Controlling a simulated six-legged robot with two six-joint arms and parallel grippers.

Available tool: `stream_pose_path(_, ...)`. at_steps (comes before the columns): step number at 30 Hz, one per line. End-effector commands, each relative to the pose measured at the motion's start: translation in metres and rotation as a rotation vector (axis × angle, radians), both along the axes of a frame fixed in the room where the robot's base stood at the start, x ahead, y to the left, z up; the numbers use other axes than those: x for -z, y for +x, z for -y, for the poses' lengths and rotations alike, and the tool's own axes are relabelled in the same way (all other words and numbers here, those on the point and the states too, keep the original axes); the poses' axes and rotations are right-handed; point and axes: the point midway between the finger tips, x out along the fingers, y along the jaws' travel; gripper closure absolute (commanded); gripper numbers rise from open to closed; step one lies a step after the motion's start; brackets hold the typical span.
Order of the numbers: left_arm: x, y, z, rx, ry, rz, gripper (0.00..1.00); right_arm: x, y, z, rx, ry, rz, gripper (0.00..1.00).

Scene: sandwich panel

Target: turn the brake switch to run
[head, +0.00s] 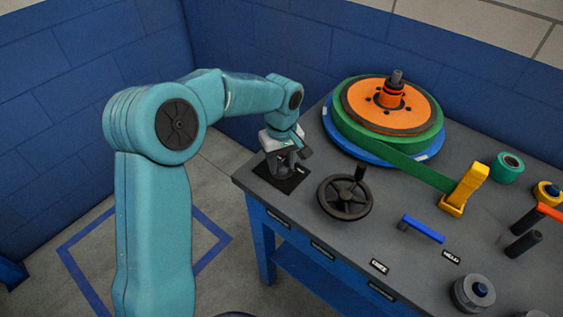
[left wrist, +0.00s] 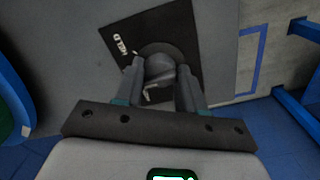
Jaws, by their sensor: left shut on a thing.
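The brake switch is a dark grey knob (left wrist: 160,66) on a black square plate (left wrist: 182,24) at the table's near left corner. In the head view the plate (head: 268,175) shows under my left gripper (head: 284,168), which points down at it and mostly hides the knob. In the left wrist view my left gripper's two fingers (left wrist: 161,80) are shut on the knob, one on each side. A small white label (left wrist: 119,43) is on the plate, and a white mark shows by the fingers. I cannot read either. My right gripper is not in view.
To the right stand a black handwheel (head: 345,197), a green-and-orange reel (head: 392,105) on a blue disc, a yellow bracket (head: 464,188), a blue lever (head: 423,229) and a green roll (head: 508,167). The grey table (head: 330,240) has bare room near its front edge.

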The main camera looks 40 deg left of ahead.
Motion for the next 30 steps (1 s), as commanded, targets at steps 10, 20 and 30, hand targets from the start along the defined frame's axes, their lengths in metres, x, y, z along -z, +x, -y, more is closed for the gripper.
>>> stream_pose_path(10,-0.002,0.002,-0.003,-0.013,0.006,0.012,0.91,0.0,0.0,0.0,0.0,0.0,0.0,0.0)
stream_pose_path(20,-0.002,0.001,-0.002,-0.011,0.004,0.007,0.36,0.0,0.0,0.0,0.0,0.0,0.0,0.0)
stream_pose_path(30,-0.021,0.002,-0.001,-0.01,0.002,0.008,0.36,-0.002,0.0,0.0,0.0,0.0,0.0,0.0)
